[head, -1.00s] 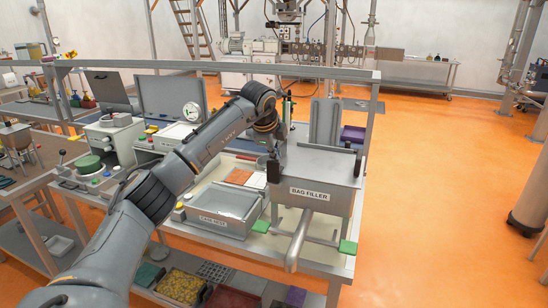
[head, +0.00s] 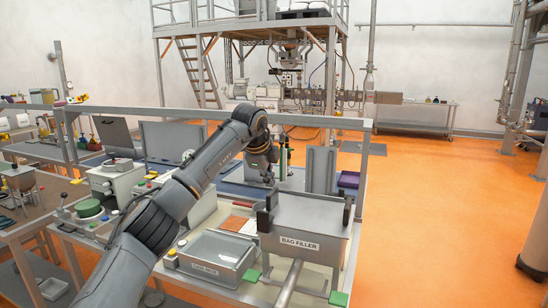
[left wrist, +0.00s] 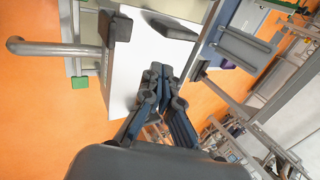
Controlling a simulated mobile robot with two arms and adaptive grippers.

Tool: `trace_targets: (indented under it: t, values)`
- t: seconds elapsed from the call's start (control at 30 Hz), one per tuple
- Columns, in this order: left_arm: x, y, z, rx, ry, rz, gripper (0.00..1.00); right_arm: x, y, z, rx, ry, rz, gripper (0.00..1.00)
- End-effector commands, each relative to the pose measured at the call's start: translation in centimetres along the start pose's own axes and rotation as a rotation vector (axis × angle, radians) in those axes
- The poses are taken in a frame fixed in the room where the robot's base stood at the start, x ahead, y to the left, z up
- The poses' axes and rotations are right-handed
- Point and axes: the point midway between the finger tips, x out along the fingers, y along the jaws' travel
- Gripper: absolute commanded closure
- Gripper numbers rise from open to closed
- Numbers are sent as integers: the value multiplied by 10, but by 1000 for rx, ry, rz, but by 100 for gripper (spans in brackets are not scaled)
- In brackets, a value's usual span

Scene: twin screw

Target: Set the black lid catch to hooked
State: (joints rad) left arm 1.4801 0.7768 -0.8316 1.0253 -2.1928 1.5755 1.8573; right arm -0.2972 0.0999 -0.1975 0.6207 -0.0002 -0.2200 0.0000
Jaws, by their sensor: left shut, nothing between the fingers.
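The grey bag filler (head: 303,222) stands at the right end of the bench. Black upright pieces sit at its edges: a left pair, with a front one (head: 262,220) and one behind it (head: 271,199), and one at the right (head: 347,212). Which of them is the lid catch, and its setting, I cannot tell. My left gripper (head: 268,182) is just behind and above the left pair. In the left wrist view the shut, empty fingertips (left wrist: 160,72) hang over the filler's pale surface, apart from two black blocks (left wrist: 116,27) (left wrist: 173,28). My right gripper is not in view.
A grey clear-lidded case (head: 216,254) stands left of the filler. A spout (head: 289,284) and green pads (head: 338,298) stick out at the filler's front. A bench frame rail (head: 320,121) runs behind. Orange floor (head: 440,210) at the right is open.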

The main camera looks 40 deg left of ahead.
Motion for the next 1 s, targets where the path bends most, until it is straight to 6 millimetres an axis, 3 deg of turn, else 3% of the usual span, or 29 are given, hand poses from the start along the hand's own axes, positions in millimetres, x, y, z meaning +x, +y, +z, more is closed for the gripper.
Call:
trace_targets:
  t: [0.37, 0.7, 1.0]
  values:
    - [-41, -40, 0, -1, 0, 1, 100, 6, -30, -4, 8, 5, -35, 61]
    - [-48, -46, 1, 0, -1, 1, 100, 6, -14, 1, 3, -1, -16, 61]
    - [-48, -46, 1, -1, -1, 1, 100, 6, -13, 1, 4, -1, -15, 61]
